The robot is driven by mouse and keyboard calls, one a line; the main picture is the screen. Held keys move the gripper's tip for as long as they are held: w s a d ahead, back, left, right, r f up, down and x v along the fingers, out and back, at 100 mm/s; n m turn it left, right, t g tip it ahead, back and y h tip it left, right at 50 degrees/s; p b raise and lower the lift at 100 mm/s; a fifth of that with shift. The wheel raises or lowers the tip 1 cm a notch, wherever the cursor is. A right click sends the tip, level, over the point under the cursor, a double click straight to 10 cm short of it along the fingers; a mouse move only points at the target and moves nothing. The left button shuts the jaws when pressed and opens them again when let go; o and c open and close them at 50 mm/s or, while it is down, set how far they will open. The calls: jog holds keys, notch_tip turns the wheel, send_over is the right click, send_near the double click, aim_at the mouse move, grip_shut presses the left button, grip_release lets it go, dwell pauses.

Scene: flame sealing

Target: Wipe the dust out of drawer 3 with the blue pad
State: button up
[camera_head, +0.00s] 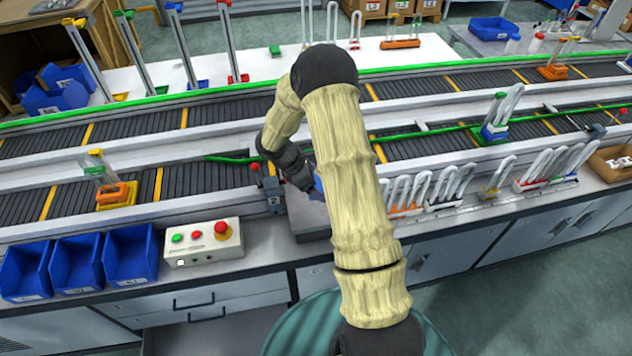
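My arm reaches across the middle and folds back, so it hides much of the bench there. My dark gripper (300,178) points down just above the bench edge, beside a grey box-like surface. A small blue patch (318,184), perhaps the blue pad, shows at the gripper, partly behind my arm. I cannot tell whether the gripper holds it or whether its fingers are open. Below the bench, a drawer (215,335) appears pulled out under drawer fronts with dark handles (194,302). No number 3 or dust is readable at this size.
Three blue bins (76,262) and a control box with a red button (204,242) stand left on the bench. Conveyor belts (225,145) run behind. Racks of white looped tubes (440,185) stand to the right. A post marked 2 (273,195) is close to my gripper.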

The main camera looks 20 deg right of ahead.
jog(key=c, duration=0.4)
jog(key=shift+o, duration=0.2)
jog(key=shift+s+a+f+m+g+p, duration=0.1)
jog(key=shift+s+a+m+g+p, duration=0.2)
jog(key=shift+m, duration=0.25)
jog(key=shift+s+a+f+m+g+p, duration=0.1)
jog(key=shift+a+m+g+p, duration=0.1)
jog(key=shift+m+p, duration=0.25)
jog(key=s+a+f+m+g+y+p, duration=0.1)
jog(key=a+m+g+y+p, duration=0.1)
jog(key=a+m, duration=0.3)
jog(key=s+a+f+m+g+y+p, duration=0.1)
jog(key=s+a+m+g+y+p, duration=0.1)
jog(key=m, duration=0.6)
jog(key=a+y+p, duration=0.1)
jog(key=a+y, duration=0.1)
jog(key=shift+a+m, duration=0.4)
jog(key=shift+w+a, duration=0.1)
